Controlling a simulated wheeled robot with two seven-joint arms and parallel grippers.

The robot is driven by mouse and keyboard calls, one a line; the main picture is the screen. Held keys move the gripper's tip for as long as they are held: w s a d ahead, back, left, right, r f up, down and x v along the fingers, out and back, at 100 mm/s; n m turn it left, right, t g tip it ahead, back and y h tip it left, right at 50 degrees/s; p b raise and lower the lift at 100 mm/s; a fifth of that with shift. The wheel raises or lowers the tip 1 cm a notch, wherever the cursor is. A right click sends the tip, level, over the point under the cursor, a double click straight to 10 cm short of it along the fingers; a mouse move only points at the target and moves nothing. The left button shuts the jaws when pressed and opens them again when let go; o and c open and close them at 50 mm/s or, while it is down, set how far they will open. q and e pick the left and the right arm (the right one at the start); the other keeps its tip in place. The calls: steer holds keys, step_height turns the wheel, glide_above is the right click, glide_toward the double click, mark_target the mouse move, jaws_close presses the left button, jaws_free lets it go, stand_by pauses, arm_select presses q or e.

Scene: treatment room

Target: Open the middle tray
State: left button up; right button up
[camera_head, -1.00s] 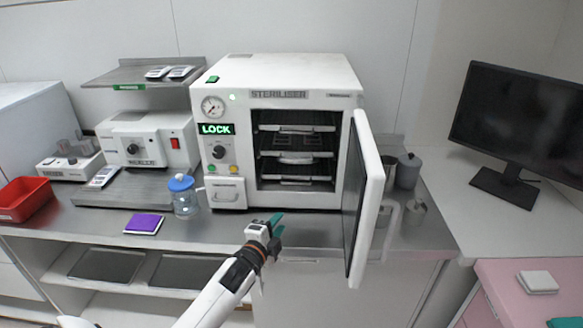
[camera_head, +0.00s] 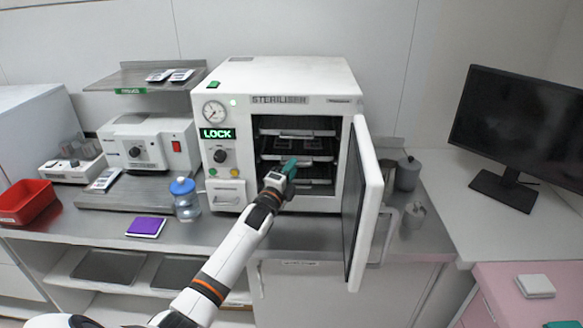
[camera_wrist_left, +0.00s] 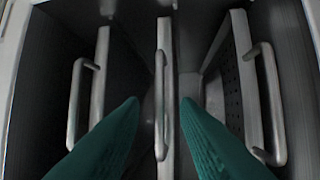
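The steriliser (camera_head: 228,93) stands on the metal counter with its door (camera_head: 366,200) swung open to the right. Inside are three stacked trays with bar handles. The middle tray (camera_head: 312,157) is in the chamber, its front partly behind my left gripper. My left gripper (camera_head: 290,166) is at the chamber opening, in front of the middle tray. In the left wrist view its two green fingers are apart, one on each side of the middle tray's handle (camera_wrist_left: 161,75). I cannot tell whether they touch it. The right gripper is not in view.
The open door stands close on the right of my left arm. The upper tray (camera_head: 297,132) lies above the middle one. A blue-lidded jar (camera_head: 185,203) and a purple pad (camera_head: 146,227) sit on the counter to the left. A monitor (camera_head: 520,125) stands far right.

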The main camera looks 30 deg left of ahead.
arm_select(q)
steer(key=shift+w+a, duration=0.1)
steer(key=shift+w, duration=0.25)
jaws_close()
steer(key=shift+s, duration=0.1)
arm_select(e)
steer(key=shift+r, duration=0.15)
